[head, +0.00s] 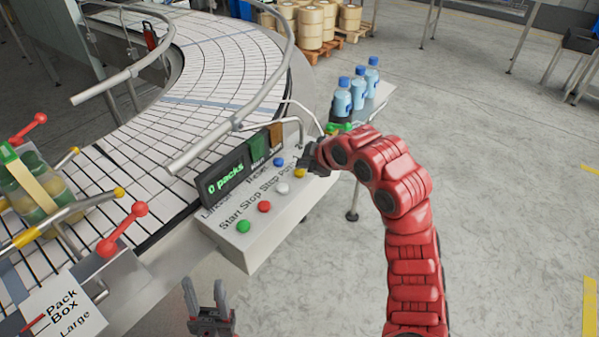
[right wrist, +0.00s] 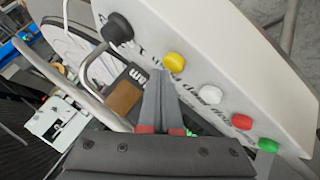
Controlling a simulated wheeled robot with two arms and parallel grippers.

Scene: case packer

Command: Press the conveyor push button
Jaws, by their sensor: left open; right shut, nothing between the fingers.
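A light grey control panel (head: 262,242) stands beside the conveyor (head: 160,125). Its front row has green (head: 243,226), red (head: 264,206), white (head: 282,188) and yellow (head: 299,172) buttons, with a blue button (head: 278,161) behind. Printed labels include Start, Stop and Step. My right gripper (head: 312,158) is shut and empty over the panel's far end, close to the yellow button. In the right wrist view its fingers (right wrist: 160,88) point past the yellow button (right wrist: 173,60); contact cannot be told. A black knob (right wrist: 118,27) also shows there. My left gripper (head: 207,298) is open and empty, in front of the panel.
A display (head: 224,178) reading "0 packs" and curved metal rails (head: 235,125) stand behind the buttons. Blue-capped bottles (head: 357,91) stand beyond the panel. Red-knobbed levers (head: 123,229) and a "Pack Box Large" sign (head: 62,308) are at left.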

